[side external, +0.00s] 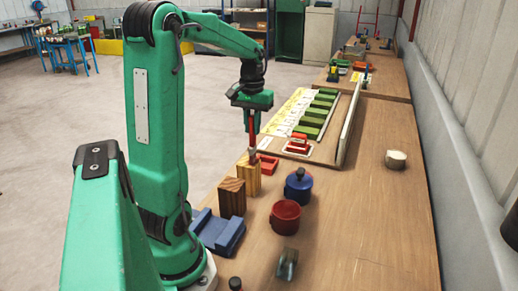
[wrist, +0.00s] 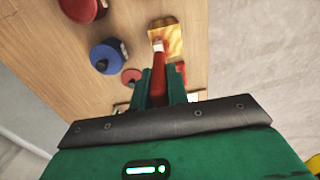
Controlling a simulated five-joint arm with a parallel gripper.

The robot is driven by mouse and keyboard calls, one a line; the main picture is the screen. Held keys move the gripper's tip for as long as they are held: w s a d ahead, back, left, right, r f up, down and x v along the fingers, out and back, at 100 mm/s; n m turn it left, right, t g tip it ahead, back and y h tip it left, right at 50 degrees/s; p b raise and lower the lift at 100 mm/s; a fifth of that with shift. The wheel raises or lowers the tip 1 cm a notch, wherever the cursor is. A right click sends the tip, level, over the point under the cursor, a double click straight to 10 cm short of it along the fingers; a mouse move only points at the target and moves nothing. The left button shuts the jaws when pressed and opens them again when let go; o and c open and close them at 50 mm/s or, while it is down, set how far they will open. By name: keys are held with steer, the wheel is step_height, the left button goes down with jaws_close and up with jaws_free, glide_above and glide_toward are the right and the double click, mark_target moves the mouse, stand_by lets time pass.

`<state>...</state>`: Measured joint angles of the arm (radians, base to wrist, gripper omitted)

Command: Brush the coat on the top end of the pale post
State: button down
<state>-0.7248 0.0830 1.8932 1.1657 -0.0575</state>
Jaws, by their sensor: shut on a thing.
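My gripper (side external: 251,104) is shut on a brush with a red handle (side external: 252,124), held nearly upright with its bristles down. The pale post (side external: 247,183) is a block of light yellowish wood standing on the bench, directly under the brush. The bristle end is at the post's top end; I cannot tell if it touches. In the wrist view, the brush (wrist: 158,72) reaches from my gripper (wrist: 158,97) to the pale post (wrist: 173,42). The coat on the top end cannot be made out clearly.
A darker wooden post (side external: 231,198) stands close beside the pale one. A red tray (side external: 267,166) lies behind it. A blue lidded pot (side external: 298,188) and red pot (side external: 285,217) stand right; a blue cradle (side external: 217,233) stands nearer. The bench's right side is mostly clear.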

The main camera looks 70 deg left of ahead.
steer(key=shift+w+a, duration=0.65)
steer(key=shift+s+d, duration=1.25)
steer(key=shift+d, duration=0.05)
steer(key=a+r, duration=0.4)
steer(key=r, duration=0.4)
steer(key=shift+w+a, duration=0.15)
steer(key=shift+w, duration=0.2)
stand_by(0.6)
